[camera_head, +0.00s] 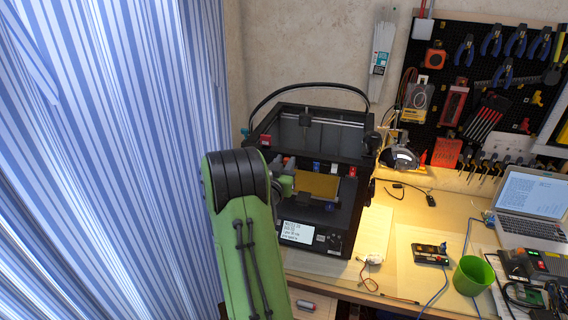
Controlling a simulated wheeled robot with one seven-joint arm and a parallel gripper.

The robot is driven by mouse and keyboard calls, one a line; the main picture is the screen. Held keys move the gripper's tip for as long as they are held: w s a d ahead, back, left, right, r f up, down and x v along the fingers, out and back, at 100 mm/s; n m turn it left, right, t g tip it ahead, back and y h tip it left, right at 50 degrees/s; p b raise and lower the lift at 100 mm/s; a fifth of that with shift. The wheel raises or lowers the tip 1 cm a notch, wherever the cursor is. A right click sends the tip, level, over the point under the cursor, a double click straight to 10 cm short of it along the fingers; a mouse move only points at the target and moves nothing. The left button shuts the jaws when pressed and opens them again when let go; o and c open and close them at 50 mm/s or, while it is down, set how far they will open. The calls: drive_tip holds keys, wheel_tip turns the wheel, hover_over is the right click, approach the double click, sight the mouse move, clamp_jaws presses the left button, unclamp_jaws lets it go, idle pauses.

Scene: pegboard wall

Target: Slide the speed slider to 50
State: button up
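A black 3D printer (345,205) stands at the left end of the wooden workbench. Its lit display (296,231) and a knob beside it are on the lower front; the display text is too small to read. I cannot make out a speed slider or its setting. A small black control box (430,254) with tiny coloured parts lies on the bench, right of the printer; its details are too small to tell. My green arm rises in front of the printer's left side. My gripper is mostly hidden behind the arm's black-banded joint, so its fingers cannot be made out.
A green cup (473,276), a laptop (532,200) and electronics crowd the bench's right side. Thin cables lie around the control box. A pegboard (480,85) with tools hangs behind. A striped curtain (110,150) fills the left.

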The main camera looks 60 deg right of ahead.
clamp_jaws()
drive_tip(key=shift+w+a+b, duration=0.15)
drive_tip(key=shift+w+b, duration=0.35)
drive_tip(key=shift+w, duration=0.2)
drive_tip(key=shift+w+a+b, duration=0.1)
drive_tip(key=shift+w+b, duration=0.35)
drive_tip(key=shift+w, duration=0.2)
drive_tip(key=shift+c, duration=0.2)
unclamp_jaws()
drive_tip(key=o, duration=0.4)
drive_tip(key=shift+w, duration=0.1)
